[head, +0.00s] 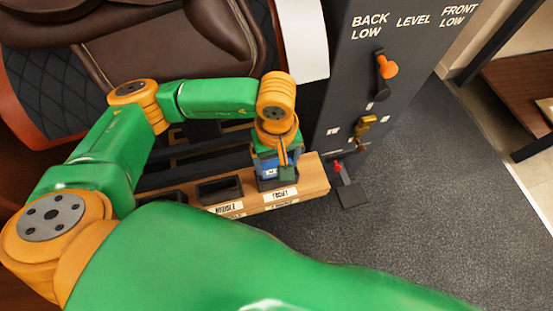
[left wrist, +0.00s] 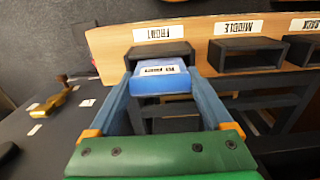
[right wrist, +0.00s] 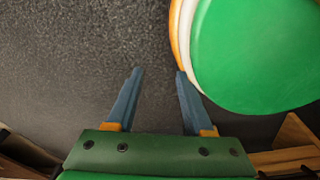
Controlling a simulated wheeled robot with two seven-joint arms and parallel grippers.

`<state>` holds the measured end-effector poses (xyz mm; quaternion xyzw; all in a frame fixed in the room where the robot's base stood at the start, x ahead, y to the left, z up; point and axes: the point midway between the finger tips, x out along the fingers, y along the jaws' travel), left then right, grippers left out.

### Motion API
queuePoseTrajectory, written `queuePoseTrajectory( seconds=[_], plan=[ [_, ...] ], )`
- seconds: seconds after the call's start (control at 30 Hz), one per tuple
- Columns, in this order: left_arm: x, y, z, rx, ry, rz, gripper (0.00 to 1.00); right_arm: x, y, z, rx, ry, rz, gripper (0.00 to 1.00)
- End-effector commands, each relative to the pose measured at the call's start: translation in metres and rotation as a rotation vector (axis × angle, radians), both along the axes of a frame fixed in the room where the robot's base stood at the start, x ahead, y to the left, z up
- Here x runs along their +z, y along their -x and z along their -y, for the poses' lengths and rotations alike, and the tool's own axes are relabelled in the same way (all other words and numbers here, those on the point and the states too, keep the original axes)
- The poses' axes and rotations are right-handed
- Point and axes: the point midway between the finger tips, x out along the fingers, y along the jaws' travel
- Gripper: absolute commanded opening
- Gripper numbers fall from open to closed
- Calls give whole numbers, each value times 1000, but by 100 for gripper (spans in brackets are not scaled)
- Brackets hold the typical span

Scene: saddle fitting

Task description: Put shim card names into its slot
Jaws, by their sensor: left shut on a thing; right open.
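My left gripper (left wrist: 160,85) is shut on a blue shim card (left wrist: 160,82) with a white label too small to read. The card is at the mouth of the black slot marked FRONT (left wrist: 160,51) in the wooden rail. How deep it sits in the slot I cannot tell. In the head view the left gripper (head: 277,168) is over the FRONT end of the rail, with the blue card (head: 268,167) partly hidden by it. The slot marked MIDDLE (left wrist: 245,54) is empty. My right gripper (right wrist: 158,75) is open and empty above the dark floor.
The wooden rail (head: 312,184) runs below a brown saddle (head: 170,40). A dark panel (head: 350,75) with an orange-knobbed lever (head: 385,68) and BACK LOW, LEVEL, FRONT LOW lettering stands to the right. A small red-tipped lever (head: 338,168) is beside the rail's end. Carpet at right is clear.

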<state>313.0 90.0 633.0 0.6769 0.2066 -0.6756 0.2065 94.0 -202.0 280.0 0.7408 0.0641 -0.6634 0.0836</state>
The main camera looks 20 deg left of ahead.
Motion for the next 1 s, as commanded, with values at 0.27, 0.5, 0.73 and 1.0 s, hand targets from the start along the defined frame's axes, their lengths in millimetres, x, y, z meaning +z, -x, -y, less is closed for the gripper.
queuePoseTrajectory(
  seconds=[0.27, 0.5, 0.73, 1.0],
  plan=[
    [1, 0, 0, 0, 0, 0, 100, 0, -1, -2, -1, -4, 2, 52],
    [5, 0, 0, 0, 1, 2, 100, 1, -1, -5, -1, -7, 1, 52],
    [54, -1, 0, -1, 1, 6, 100, 7, 1, -8, 0, -12, -5, 52],
    [72, 0, 0, -1, -1, -1, 100, 7, 6, -13, 1, -20, -15, 52]
  ],
)
